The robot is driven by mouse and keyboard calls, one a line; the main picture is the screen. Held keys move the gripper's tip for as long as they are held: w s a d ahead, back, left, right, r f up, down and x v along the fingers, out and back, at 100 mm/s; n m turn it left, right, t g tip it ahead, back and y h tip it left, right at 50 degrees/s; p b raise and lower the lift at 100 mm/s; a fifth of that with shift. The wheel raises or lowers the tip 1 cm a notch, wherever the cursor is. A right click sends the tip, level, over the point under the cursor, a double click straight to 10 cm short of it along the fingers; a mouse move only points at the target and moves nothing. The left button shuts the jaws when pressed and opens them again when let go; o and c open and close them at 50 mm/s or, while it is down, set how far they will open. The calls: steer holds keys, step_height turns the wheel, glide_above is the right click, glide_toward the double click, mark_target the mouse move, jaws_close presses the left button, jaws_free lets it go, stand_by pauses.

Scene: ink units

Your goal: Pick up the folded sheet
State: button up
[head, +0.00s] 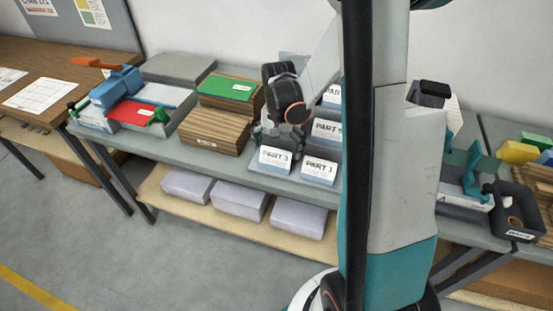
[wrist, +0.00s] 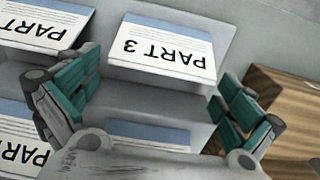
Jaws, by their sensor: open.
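Several folded sheets with a blue band and printed PART labels sit in a tiered grey holder on the bench. The PART 3 sheet (head: 275,159) is at the front left, and the PART 1 sheet (head: 319,171) is to its right. My gripper (head: 277,134) is above and behind the PART 3 sheet. In the wrist view my gripper (wrist: 153,105) is open and empty, with its green-padded fingers wide apart. A sheet labelled PART 3 (wrist: 172,47) shows upside down beyond them. Another sheet (wrist: 150,134) lies between the fingers, partly hidden by my gripper.
The grey holder (wrist: 145,98) has raised steps close to the fingers. A wooden box (wrist: 285,85) stands right of the gripper in the wrist view; stacked wooden boxes (head: 214,130) stand left of the holder in the head view. My arm hides part of the bench.

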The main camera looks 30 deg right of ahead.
step_height(320, 180, down, 2)
steer(key=shift+f, duration=0.25)
steer(key=shift+r, duration=0.1)
steer(key=c, duration=0.9)
